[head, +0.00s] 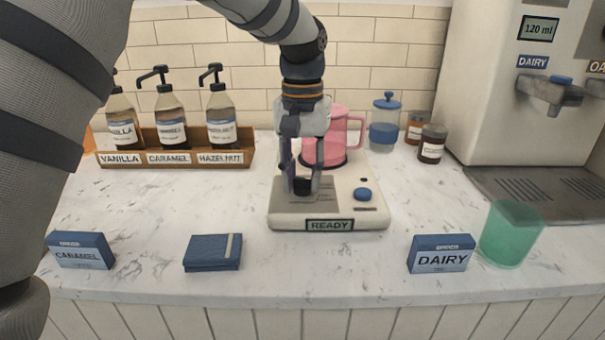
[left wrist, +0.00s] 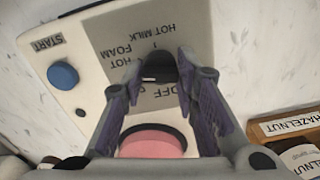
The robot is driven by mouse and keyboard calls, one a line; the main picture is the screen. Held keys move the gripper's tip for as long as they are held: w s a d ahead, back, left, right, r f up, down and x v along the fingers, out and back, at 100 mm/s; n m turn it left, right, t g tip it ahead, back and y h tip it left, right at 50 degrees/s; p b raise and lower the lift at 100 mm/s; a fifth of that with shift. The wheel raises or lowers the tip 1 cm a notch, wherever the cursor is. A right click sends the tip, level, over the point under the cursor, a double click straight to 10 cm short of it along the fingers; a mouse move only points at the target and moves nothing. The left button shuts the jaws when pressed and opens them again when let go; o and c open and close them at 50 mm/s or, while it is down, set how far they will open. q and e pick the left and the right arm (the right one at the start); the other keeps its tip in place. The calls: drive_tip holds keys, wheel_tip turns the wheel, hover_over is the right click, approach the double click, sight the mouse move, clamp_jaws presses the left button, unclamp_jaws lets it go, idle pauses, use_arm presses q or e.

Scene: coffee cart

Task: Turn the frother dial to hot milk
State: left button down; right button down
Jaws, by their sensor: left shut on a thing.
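The frother (head: 378,215) is a white base on the counter with a "READY" display (head: 330,225) on its front edge. A pink jug (head: 345,135) stands on its back part. My left gripper (head: 301,187) points down and is shut on the black dial (left wrist: 160,66) on the frother's grey panel. The left wrist view shows labels "HOT MILK", "HOT FOAM" and "OFF" around the dial, with another label partly hidden by the fingers. A small pale mark shows on the dial; which label it points to is unclear. A blue start button (left wrist: 63,75) sits beside the panel.
Syrup bottles stand in a wooden rack (head: 180,158) at the back left. A folded blue cloth (head: 213,252), a caramel box (head: 80,250), a dairy box (head: 441,254) and a green cup (head: 510,235) line the front. A dispenser (head: 500,100) stands at the right.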

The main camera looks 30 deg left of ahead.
sight(302, 178)
use_arm(q)
drive_tip(key=m, duration=0.4)
drive_tip(key=shift+m, duration=0.3)
drive_tip(key=m, duration=0.3)
drive_tip(key=shift+m, duration=0.3)
drive_tip(key=m, duration=0.7)
drive_tip(key=shift+r, duration=0.1)
drive_tip(key=c, duration=1.2)
unclamp_jaws()
drive_tip(key=shift+c, duration=0.2)
wheel_tip(302, 178, up, 12)
